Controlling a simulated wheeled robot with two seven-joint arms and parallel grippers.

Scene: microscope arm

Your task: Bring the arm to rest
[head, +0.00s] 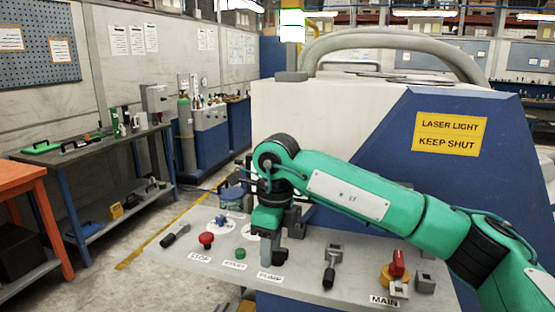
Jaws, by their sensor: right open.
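My right arm (345,190) is green with dark joints and comes in from the right, bent over the control panel (190,263). My right gripper (273,258) hangs from it, pointing down, open, just above or at the panel near the PUMP label (270,277). It hides part of the panel behind it, and I cannot tell whether its fingers touch anything. My left gripper is not in view.
The panel carries a red knob (206,240), a green button (240,253), a lever (330,270) and a red-and-yellow main switch (395,268). A blue-and-white machine (340,115) stands behind. A workbench (90,150) and an orange table (22,174) stand left, with open floor between.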

